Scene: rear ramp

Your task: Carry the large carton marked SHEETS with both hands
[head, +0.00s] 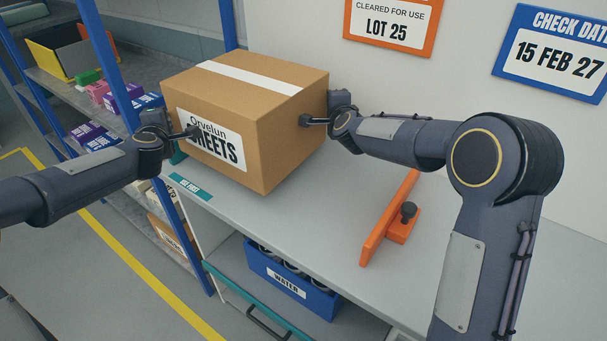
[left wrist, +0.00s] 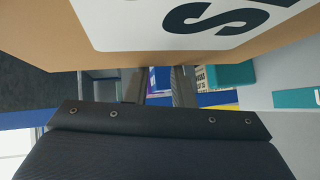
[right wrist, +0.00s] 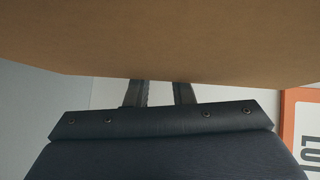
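The large brown carton marked SHEETS (head: 285,136) is between my two grippers above the grey counter (head: 330,215). I cannot tell whether its underside touches the counter. My left gripper (head: 194,131) is at its labelled front face, fingers apart. My right gripper (head: 308,121) is at its right side face, fingers apart. In the left wrist view the carton (left wrist: 60,35) fills the top, above the two separated fingers (left wrist: 158,86). In the right wrist view the carton (right wrist: 160,40) spans the top, and the fingers (right wrist: 160,93) show a gap.
An orange bracket with a black knob (head: 390,225) stands on the counter to the right. A blue WATER crate (head: 290,283) sits on the shelf below. A blue-posted rack (head: 105,75) with small boxes is at left. A yellow line (head: 140,275) marks the floor.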

